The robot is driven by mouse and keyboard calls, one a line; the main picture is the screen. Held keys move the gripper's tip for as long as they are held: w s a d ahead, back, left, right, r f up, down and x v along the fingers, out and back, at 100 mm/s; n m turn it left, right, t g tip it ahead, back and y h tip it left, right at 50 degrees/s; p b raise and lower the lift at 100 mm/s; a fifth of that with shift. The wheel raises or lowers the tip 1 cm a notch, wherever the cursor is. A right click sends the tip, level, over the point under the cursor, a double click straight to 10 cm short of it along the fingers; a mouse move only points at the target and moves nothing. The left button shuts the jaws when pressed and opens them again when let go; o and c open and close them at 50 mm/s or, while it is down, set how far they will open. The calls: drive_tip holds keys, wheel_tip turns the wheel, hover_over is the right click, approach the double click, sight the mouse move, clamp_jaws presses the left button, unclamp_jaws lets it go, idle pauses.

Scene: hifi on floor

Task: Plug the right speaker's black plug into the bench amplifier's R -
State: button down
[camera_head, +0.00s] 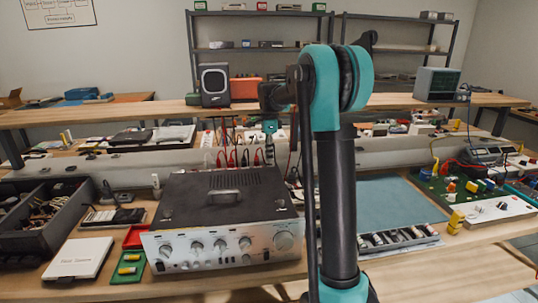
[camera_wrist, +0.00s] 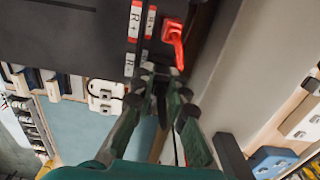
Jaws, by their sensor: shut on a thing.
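The bench amplifier (camera_head: 213,200) stands on the bench, silver front toward me; its dark casing (camera_wrist: 65,35) fills the upper left of the wrist view. Red-and-white labels (camera_wrist: 134,22) on it read R + and R -. A red plug (camera_wrist: 174,42) sits at the amplifier's rear edge beside the labels. My gripper (camera_wrist: 160,92) is shut on a black plug (camera_wrist: 161,108), close to the label marked R -. The fingers hide most of the plug, and I cannot tell whether its tip touches the socket. In the head view my gripper (camera_head: 269,152) is behind the amplifier.
A speaker (camera_head: 214,85) stands on the raised shelf; a grey box (camera_head: 437,83) stands farther right. Red and black leads (camera_head: 232,157) hang behind the amplifier. A blue mat (camera_head: 385,205) and a tray of parts (camera_head: 397,238) lie right. A dark bin (camera_head: 45,225) stands left.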

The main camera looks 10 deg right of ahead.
drive_tip(key=shift+f, duration=1)
idle(3.2)
drive_tip(key=c, duration=1.4)
unclamp_jaws()
drive_tip(key=shift+c, duration=0.2)
wheel_tip(320, 180, up, 13)
